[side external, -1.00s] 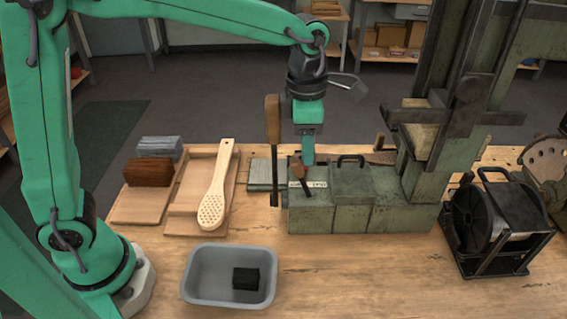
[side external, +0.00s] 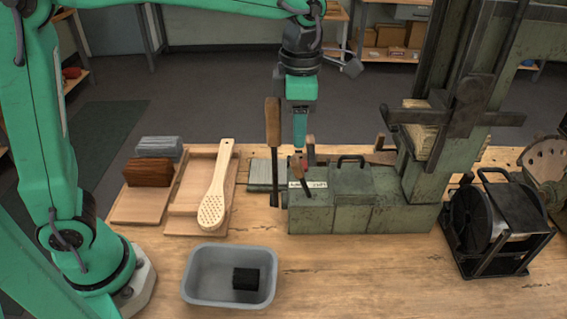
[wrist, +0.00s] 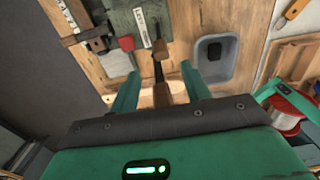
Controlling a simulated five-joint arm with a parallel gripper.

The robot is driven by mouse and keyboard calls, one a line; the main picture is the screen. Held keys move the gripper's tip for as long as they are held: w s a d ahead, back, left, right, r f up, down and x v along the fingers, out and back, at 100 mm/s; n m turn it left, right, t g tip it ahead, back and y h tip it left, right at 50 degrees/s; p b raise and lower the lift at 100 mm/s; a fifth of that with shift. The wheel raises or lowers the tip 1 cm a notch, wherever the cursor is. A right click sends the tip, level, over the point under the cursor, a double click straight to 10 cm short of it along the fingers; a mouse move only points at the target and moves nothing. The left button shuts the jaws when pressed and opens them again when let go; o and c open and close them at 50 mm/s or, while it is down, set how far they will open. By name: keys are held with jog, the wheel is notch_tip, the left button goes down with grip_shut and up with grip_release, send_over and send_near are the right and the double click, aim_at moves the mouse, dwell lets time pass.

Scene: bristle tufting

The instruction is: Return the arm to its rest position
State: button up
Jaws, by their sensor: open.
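My gripper (side external: 300,130) hangs pointing down, above and behind the left end of the green machine's base. In the wrist view my gripper (wrist: 158,85) shows two green fingers spread apart, with nothing held between them. A wooden-handled tool (side external: 272,125) stands upright just left of the fingers in the side view. In the wrist view a wooden handle (wrist: 161,94) shows in the gap between the fingers, below them; I cannot tell how far below.
A green machine (side external: 350,210) with a tall column stands at right. A grey bin (side external: 212,295) holding a black block (side external: 246,278) is at the front. A perforated wooden brush (side external: 216,190) lies on a wooden tray (side external: 180,225). Brown (side external: 148,172) and grey bristle bundles (side external: 158,147) lie at left.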

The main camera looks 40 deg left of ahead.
jog(key=w+a+r+m+t, duration=0.2)
jog(key=w+a+r+m, duration=0.2)
jog(key=a+m, duration=0.25)
jog(key=s+a+f+m+t, duration=0.1)
jog(key=s+a+m, duration=0.3)
jog(key=s+m, duration=0.6)
jog(key=s+a+f+m+t, duration=0.2)
jog(key=s+a+f+m, duration=0.1)
jog(key=s+m, duration=0.7)
jog(key=shift+s+a+f+t, duration=0.3)
jog(key=shift+s+a+f, duration=0.1)
jog(key=shift+f, duration=0.1)
jog(key=shift+m, duration=0.25)
